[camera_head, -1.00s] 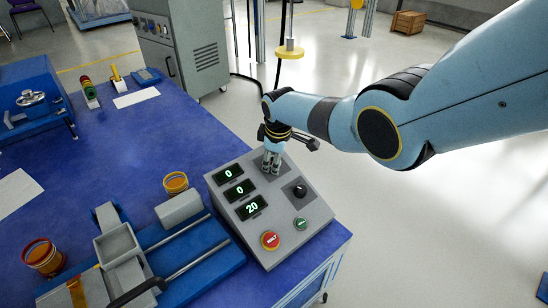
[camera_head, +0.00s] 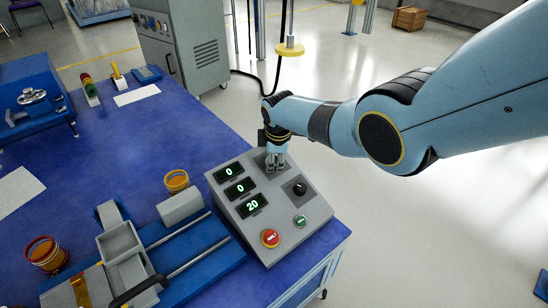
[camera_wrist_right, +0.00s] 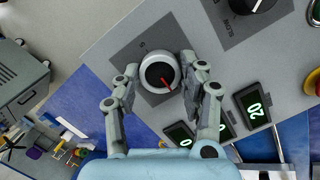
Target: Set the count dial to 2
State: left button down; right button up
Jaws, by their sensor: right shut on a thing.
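The grey control box (camera_head: 296,238) stands at the table's right edge. My right gripper (camera_head: 275,165) points down at its far end, shut on a round dial there. In the right wrist view the dial (camera_wrist_right: 158,74) has a pale rim, a dark centre and a red pointer aimed towards the lower right. The gripper's two fingers sit on either side of it. Markings by the dial are too small to read surely. The displays (camera_head: 240,188) read 0, 0 and 20. My left gripper is out of view.
A second, black dial (camera_head: 300,189) sits nearer on the box, with a red button (camera_head: 270,238) and a green button (camera_head: 300,220). A blue fixture with rails (camera_head: 190,255) and an orange cup (camera_head: 176,181) stand to the left.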

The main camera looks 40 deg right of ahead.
jog(key=o, duration=1.2)
jog(key=v, duration=1.2)
